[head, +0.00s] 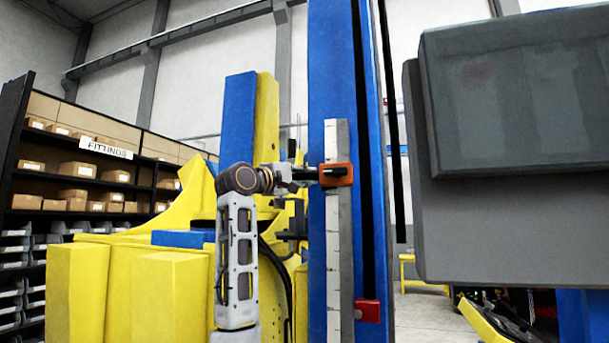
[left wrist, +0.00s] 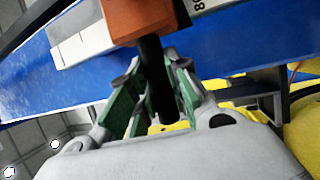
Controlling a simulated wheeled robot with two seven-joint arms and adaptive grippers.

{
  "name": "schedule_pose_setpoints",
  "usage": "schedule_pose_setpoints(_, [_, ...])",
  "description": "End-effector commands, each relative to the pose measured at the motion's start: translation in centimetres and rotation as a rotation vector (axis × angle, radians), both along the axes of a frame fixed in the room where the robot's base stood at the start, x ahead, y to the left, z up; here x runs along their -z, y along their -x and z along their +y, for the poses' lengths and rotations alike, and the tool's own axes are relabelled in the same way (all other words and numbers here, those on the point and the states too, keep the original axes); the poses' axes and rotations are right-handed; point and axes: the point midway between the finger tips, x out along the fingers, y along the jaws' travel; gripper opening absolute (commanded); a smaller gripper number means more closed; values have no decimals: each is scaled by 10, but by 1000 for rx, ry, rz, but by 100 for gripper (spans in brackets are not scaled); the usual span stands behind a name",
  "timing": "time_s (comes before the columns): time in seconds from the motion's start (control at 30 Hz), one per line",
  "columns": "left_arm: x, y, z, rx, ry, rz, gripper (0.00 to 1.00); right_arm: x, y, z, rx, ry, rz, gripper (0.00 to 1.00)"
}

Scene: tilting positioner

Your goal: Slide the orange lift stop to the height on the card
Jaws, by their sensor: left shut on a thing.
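The orange lift stop (head: 336,175) sits on the white graduated scale (head: 332,250) fixed to the blue column (head: 330,60). My left gripper (head: 312,174) reaches it from the left and is shut on the stop's black handle. In the left wrist view the green-padded fingers (left wrist: 153,100) close around the black handle (left wrist: 156,75), which sticks out from the orange stop (left wrist: 138,15). Part of the scale (left wrist: 85,35) shows beside the stop; a figure 8 is visible on its other side. The card is not visible. My right gripper is not in view.
A red block (head: 368,311) sits low on the column, right of the scale. A large grey panel (head: 520,150) fills the right side. Yellow machine parts (head: 150,290) stand at the left, before shelves of boxes (head: 75,170) marked FITTINGS.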

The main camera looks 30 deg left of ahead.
Motion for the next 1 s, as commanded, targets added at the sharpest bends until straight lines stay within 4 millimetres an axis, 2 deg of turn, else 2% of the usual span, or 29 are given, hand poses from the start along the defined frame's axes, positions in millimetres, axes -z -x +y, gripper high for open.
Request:
schedule_pose_setpoints(0.03, [13, -1, 0, 1, -1, 5, 0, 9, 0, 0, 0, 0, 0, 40])
schedule_pose_setpoints(0.73, [95, -1, -1, 2, 0, 5, 0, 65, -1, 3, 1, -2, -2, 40])
schedule_pose_setpoints(0.83, [108, -1, -1, 2, 0, 6, 0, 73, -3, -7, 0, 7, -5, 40])
schedule_pose_setpoints(1.0, [129, -1, 0, 2, 0, 5, 0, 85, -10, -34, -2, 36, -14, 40])
